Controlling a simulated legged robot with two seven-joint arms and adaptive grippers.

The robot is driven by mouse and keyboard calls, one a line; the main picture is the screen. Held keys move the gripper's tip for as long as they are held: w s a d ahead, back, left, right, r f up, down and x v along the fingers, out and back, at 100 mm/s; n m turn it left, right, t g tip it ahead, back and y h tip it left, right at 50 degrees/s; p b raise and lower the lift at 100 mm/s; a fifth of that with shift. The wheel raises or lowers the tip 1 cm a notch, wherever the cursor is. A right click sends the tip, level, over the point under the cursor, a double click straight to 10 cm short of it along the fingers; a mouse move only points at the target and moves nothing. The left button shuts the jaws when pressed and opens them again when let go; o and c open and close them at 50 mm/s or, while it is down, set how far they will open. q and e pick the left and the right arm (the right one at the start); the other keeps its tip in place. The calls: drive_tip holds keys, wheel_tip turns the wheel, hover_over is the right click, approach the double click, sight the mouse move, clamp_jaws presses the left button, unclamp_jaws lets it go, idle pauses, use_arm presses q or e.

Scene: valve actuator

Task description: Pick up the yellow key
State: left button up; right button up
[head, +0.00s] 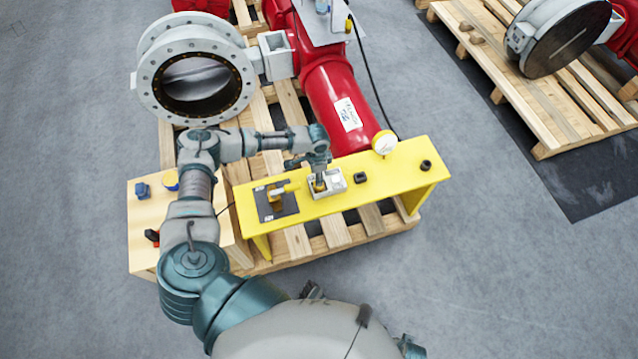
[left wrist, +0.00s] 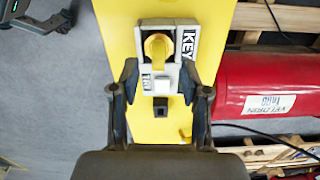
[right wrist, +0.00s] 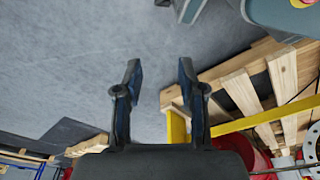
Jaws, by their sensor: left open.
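The yellow key (left wrist: 157,47) sits in a grey and white holder (left wrist: 157,27) marked KEY. In the head view a bit of the key (head: 319,185) shows in the holder (head: 335,184) on the yellow bench, partly hidden by my gripper. My left gripper (left wrist: 160,73) is open above the holder, its fingers apart on either side of the holder's near end. Nothing is between its tips, and I cannot tell its exact height. My right gripper (right wrist: 160,64) is open and empty, away from the bench top.
A red cylinder (head: 325,90) lies behind. A wooden box (head: 145,215) stands left. Grey floor is open right.

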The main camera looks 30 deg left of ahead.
use_arm(q)
wheel_tip(320, 180, down, 5)
drive_tip(key=shift+r+b, duration=0.2)
drive_tip(key=shift+b, duration=0.2)
clamp_jaws()
use_arm(e)
drive_tip(key=shift+w+r, duration=0.35)
drive_tip(key=shift+r, duration=0.25)
drive_tip(key=shift+w+r, duration=0.35)
drive_tip(key=shift+r, duration=0.25)
use_arm(q)
drive_tip(key=shift+r, duration=0.1)
drive_tip(key=shift+r, duration=0.5)
drive_tip(key=r, duration=0.1)
drive_tip(key=s+r+p, duration=0.1)
drive_tip(key=shift+d+r, duration=0.25)
drive_tip(key=shift+r, duration=0.1)
drive_tip(key=s+d+p, duration=0.1)
drive_tip(key=s+d, duration=0.3)
drive_tip(key=s, duration=0.2)
drive_tip(key=s+d+r+p, duration=0.1)
drive_tip(key=s+d, duration=0.3)
drive_tip(key=s, duration=0.2)
drive_tip(key=shift+s, duration=0.35)
use_arm(e)
drive_tip(key=s+f, duration=0.5)
drive_tip(key=f, duration=0.2)
drive_tip(key=shift+d, duration=0.35)
